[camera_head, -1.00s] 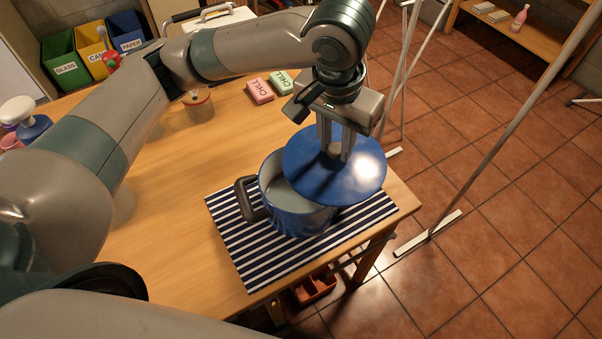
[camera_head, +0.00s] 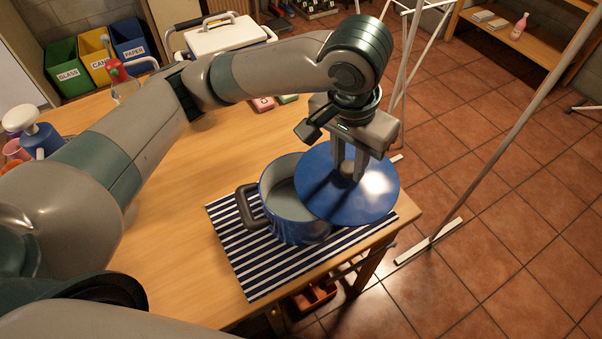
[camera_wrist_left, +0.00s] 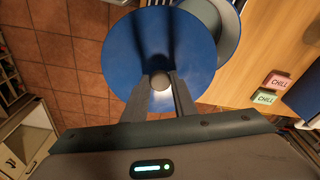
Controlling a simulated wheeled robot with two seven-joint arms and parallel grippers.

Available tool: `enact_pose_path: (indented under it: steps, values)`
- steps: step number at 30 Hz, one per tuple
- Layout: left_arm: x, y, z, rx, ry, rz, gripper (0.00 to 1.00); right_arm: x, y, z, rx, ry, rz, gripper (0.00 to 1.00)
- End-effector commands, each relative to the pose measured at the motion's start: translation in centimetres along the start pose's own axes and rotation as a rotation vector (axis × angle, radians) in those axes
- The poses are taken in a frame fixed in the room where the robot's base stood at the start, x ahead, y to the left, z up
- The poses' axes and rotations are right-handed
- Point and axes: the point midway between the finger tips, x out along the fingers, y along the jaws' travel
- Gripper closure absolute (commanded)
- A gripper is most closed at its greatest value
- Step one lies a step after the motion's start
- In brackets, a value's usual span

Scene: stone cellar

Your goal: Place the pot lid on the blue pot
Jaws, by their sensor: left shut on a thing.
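The blue pot (camera_head: 298,231) stands upright on a striped cloth (camera_head: 235,253) near the table's right corner, with a dark handle at its left. It is open on its left side, where its pale inside shows. My left gripper (camera_head: 347,172) is shut on the knob of the blue pot lid (camera_head: 325,202). The lid is above and to the right of the pot, hiding the pot's right part. In the left wrist view the lid (camera_wrist_left: 125,50) overlaps the pot (camera_wrist_left: 228,20), and the fingertips (camera_wrist_left: 160,82) meet at its round knob. My right gripper is not in view.
The table (camera_head: 160,255) is mostly clear left of the cloth. Pink and green chill blocks (camera_wrist_left: 277,82) lie behind the pot. A pale metal stand (camera_head: 500,150) rises beside the table's right edge. Glass, can and paper bins (camera_head: 95,62) stand at the back left.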

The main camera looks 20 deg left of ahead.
Motion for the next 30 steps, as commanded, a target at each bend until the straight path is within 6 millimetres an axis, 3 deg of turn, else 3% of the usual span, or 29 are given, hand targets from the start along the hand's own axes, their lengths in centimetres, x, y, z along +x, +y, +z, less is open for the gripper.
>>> enact_pose_path:
  steps: [15,21,30]
  values:
    - [5.0,-9.0,1.9,-0.005,-0.003,-0.003,1.00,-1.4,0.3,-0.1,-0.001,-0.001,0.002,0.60]
    - [5.8,-10.1,2.1,0.000,0.000,-0.001,1.00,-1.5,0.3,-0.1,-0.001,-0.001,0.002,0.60]
    - [5.9,-10.1,2.1,0.001,0.000,-0.001,1.00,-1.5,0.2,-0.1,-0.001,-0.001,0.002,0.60]
